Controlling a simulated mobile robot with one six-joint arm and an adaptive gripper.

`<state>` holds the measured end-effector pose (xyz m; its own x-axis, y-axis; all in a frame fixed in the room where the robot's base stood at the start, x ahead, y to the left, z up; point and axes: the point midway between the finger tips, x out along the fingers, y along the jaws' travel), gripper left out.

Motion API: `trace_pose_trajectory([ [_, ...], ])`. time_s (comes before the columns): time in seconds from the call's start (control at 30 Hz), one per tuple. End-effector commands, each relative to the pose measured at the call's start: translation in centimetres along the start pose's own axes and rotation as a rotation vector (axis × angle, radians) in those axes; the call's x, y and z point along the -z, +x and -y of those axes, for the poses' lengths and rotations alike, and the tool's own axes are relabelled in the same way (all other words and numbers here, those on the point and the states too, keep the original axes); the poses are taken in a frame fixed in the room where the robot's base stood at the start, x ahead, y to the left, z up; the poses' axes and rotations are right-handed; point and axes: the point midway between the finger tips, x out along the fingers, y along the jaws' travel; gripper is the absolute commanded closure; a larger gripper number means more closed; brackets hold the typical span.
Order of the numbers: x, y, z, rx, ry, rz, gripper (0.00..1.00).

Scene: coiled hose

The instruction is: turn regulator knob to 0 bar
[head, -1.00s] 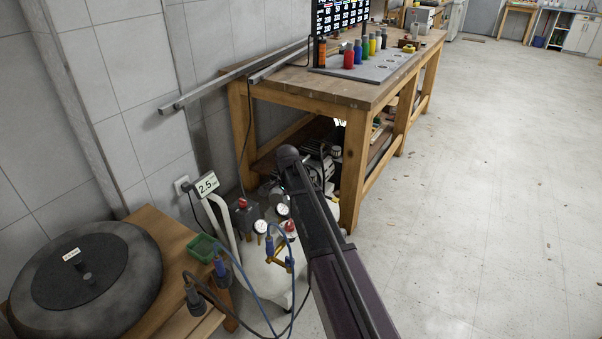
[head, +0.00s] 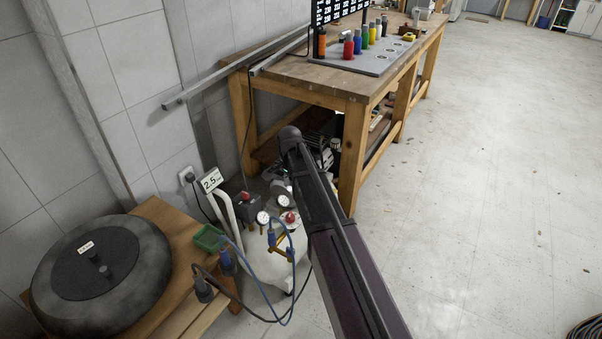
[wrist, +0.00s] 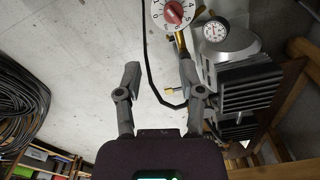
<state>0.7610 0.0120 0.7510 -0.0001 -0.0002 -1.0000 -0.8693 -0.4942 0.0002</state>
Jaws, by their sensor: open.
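The regulator knob (wrist: 173,12) is red and sits on a white numbered dial at the top edge of the wrist view, partly cut off. My gripper (wrist: 160,80) is open and empty, its two fingers spread below the knob in that view and apart from it. A round pressure gauge (wrist: 215,30) is to the right of the knob. In the head view, a red knob (head: 290,217) shows on the white compressor, just left of my arm. My arm hides the gripper there. A display (head: 210,181) reads 2.5.
A wooden workbench (head: 310,88) with bottles stands beyond my arm. A low wooden table (head: 165,215) with a dark round drum (head: 140,275) is at left. Blue hose loops (head: 268,312) hang before the compressor.

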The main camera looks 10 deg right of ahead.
Motion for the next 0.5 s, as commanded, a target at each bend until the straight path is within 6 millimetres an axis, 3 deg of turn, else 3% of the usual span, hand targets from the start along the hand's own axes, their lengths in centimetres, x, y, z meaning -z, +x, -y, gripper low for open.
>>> trace_pose_trajectory([
  [0.5, -1.8, -4.7, -3.8, 0.0, -0.187, 0.0, 0.5],
])
